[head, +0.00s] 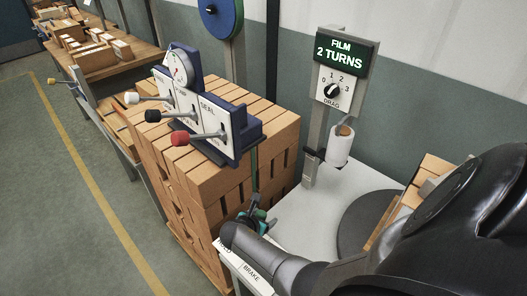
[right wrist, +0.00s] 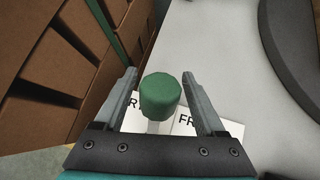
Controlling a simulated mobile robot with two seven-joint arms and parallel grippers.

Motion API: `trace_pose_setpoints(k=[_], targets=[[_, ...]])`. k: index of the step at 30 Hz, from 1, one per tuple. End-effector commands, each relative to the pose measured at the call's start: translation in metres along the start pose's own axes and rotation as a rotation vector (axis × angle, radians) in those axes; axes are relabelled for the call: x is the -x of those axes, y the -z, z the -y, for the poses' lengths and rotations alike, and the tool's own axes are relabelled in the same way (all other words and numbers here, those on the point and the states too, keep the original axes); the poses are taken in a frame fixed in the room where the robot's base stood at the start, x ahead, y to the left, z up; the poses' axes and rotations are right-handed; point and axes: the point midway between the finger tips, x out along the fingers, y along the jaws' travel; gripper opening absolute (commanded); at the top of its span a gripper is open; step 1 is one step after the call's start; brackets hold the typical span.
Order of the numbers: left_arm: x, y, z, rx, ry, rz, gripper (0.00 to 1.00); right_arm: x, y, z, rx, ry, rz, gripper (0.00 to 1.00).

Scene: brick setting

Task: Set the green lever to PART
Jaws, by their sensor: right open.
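The green lever's round knob (right wrist: 160,97) shows in the right wrist view, standing between the two fingers of my right gripper (right wrist: 160,82). The fingers are open, with a gap on each side of the knob. Below the knob a white label plate (right wrist: 208,124) shows the letters "FR", the rest cut off by the gripper. In the head view my right gripper (head: 258,219) is small, low beside the brick stack, and the knob cannot be told apart from it. My left gripper is not in view.
A brick stack (head: 232,200) stands left of my right gripper, bearing a panel (head: 206,122) with white, black and red levers. A grey table (head: 305,222) with a dark turntable (head: 365,222) lies to the right. A post carries a sign (head: 340,50) reading "FILM 2 TURNS".

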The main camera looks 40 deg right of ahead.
Motion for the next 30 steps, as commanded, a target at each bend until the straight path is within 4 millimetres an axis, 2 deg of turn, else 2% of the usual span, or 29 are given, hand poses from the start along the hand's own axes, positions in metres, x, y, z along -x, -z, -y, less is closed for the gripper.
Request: trace_pose_setpoints(k=[5,8,11,18,24,30], targets=[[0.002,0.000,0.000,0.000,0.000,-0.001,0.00,0.003,-0.001,-0.001,-0.002,-0.001,0.001,0.72],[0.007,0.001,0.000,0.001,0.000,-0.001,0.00,0.012,-0.002,-0.002,-0.002,-0.004,0.001,0.72],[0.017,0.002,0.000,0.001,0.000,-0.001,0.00,0.029,-0.003,-0.001,-0.002,-0.003,0.000,0.72],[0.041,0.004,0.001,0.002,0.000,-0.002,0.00,0.085,-0.003,-0.001,-0.001,-0.003,-0.001,0.72],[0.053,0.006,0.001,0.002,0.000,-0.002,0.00,0.126,-0.002,-0.001,-0.002,-0.003,-0.001,0.72],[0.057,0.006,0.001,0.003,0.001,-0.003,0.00,0.148,-0.001,0.000,0.000,-0.001,-0.001,0.72]])
